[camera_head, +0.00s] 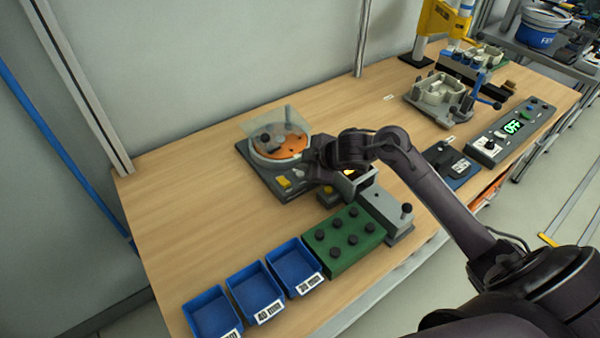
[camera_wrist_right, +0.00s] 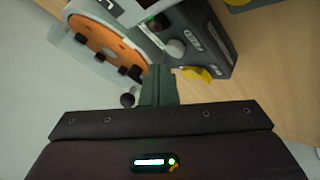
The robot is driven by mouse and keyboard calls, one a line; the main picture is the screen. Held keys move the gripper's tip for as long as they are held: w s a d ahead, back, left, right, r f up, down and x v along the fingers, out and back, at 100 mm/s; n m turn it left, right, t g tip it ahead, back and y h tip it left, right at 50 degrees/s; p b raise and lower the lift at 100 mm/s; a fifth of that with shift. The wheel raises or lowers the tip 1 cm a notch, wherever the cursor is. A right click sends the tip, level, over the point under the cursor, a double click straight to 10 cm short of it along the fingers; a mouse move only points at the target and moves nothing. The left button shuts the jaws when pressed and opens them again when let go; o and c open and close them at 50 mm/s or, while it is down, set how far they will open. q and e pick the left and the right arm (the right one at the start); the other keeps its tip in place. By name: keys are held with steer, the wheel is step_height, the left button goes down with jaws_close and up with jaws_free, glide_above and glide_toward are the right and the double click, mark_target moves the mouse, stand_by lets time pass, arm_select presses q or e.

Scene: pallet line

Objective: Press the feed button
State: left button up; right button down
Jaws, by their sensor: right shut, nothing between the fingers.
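The feeder unit (camera_head: 262,178) stands on the table in the head view, a grey base with an orange disc (camera_head: 278,145) under a clear cover. A yellow button or tab (camera_head: 284,182) sits on its front; I cannot read a label naming the feed button. The wrist view shows the orange disc (camera_wrist_right: 95,42), a round pale knob (camera_wrist_right: 176,47) and a yellow part (camera_wrist_right: 197,73) on the grey housing. My right gripper (camera_head: 314,168) is at the unit's right side. Its shut, empty fingers (camera_wrist_right: 158,82) point at the housing; contact cannot be told. My left gripper is out of view.
Blue bins (camera_head: 213,312) and a green block with black knobs (camera_head: 343,240) line the front edge. A grey box (camera_head: 385,212) stands right of the block. A control box with a green display (camera_head: 513,127) and a fixture (camera_head: 440,92) are farther right. The table's left part is clear.

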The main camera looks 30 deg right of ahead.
steer(key=shift+f, duration=0.1)
stand_by(0.7)
steer(key=shift+f, duration=0.35)
steer(key=shift+f+b, duration=0.4)
steer(key=shift+f, duration=0.1)
stand_by(0.6)
steer(key=shift+r, duration=0.1)
steer(key=shift+r+p, duration=0.85)
steer(key=shift+p, duration=0.15)
step_height(320, 180, up, 5)
steer(key=p, duration=0.5)
